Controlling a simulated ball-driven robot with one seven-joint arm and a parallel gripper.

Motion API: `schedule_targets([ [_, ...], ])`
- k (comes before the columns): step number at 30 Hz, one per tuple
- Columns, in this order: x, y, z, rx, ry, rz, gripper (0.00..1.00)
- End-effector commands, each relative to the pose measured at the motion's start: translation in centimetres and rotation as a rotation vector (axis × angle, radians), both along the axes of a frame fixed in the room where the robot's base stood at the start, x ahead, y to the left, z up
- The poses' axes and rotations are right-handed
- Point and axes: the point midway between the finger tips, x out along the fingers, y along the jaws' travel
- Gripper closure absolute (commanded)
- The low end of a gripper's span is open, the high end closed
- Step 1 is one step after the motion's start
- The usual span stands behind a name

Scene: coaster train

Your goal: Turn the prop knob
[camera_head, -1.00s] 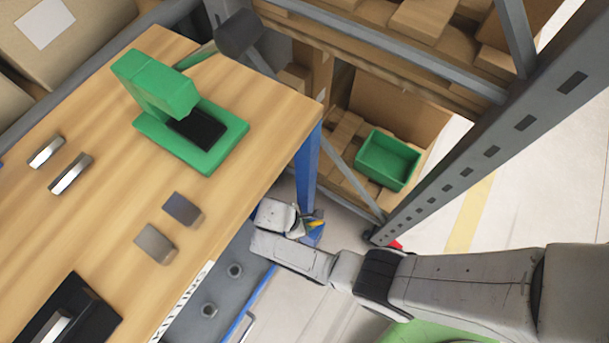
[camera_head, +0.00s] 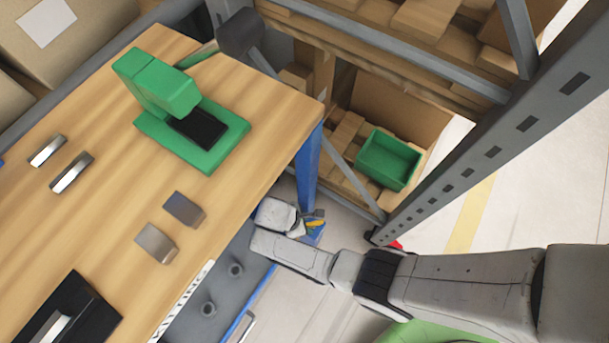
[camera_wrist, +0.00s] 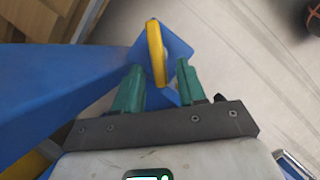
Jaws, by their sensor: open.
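The prop knob looks like a yellow bar (camera_wrist: 155,52) on a blue plate (camera_wrist: 178,50) in the wrist view. My gripper (camera_wrist: 160,67) is open, with one green finger on each side of the bar's near end. A gap shows on both sides, so neither finger appears to touch it.
The wooden workbench (camera_head: 100,120) fills the left, with a green press (camera_head: 160,85) and several small blocks on it. A grey rack post (camera_head: 490,150) stands to the right. A green bin (camera_head: 388,160) sits on the rack's lower shelf. Floor (camera_head: 520,215) is clear at right.

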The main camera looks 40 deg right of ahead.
Motion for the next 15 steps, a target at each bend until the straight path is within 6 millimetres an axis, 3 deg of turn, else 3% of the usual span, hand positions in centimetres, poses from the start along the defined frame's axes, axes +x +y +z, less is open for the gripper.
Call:
schedule_targets([
  [5, 0.3, 0.6, 1.8, 0.000, -0.002, 0.001, 0.60],
  [15, 1.3, 2.8, 7.6, 0.002, -0.003, 0.001, 0.60],
])
